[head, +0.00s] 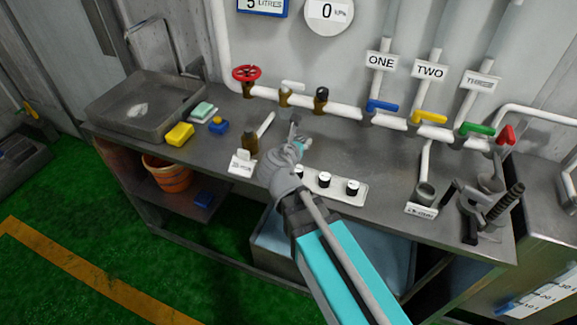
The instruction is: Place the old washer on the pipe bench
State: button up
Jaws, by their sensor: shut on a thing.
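My gripper (296,135) is over the middle of the grey metal pipe bench (225,160), in front of the pipe with the valves. My wrist and arm reach in from the lower right and hide part of the bench. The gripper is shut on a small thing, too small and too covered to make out. I cannot tell whether it touches the bench top. I cannot pick out the old washer with certainty.
A grey sink (105,105), yellow sponge (180,134) and blue item (219,127) are at left. A red handwheel (246,73) and blue, yellow and green levers line the back pipe. A white rack (340,187) and dark vise (485,210) stand right of my gripper.

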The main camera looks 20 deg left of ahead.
jog(key=w+a+f+b, duration=0.8)
jog(key=shift+w+a+f, duration=0.15)
jog(key=shift+w+a, duration=0.2)
jog(key=shift+w, duration=0.05)
jog(key=shift+w+a+f+b, duration=0.3)
jog(key=shift+f+b, duration=0.1)
jog(key=shift+b, duration=0.1)
jog(key=shift+w+a+f+b, duration=0.3)
jog(key=shift+f+b, duration=0.25)
jog(key=shift+b, duration=0.05)
jog(key=shift+f+b, duration=1.4)
jog(key=shift+f, duration=0.05)
jog(key=shift+f, duration=0.1)
jog(key=o, duration=1.1)
jog(key=shift+c, duration=0.2)
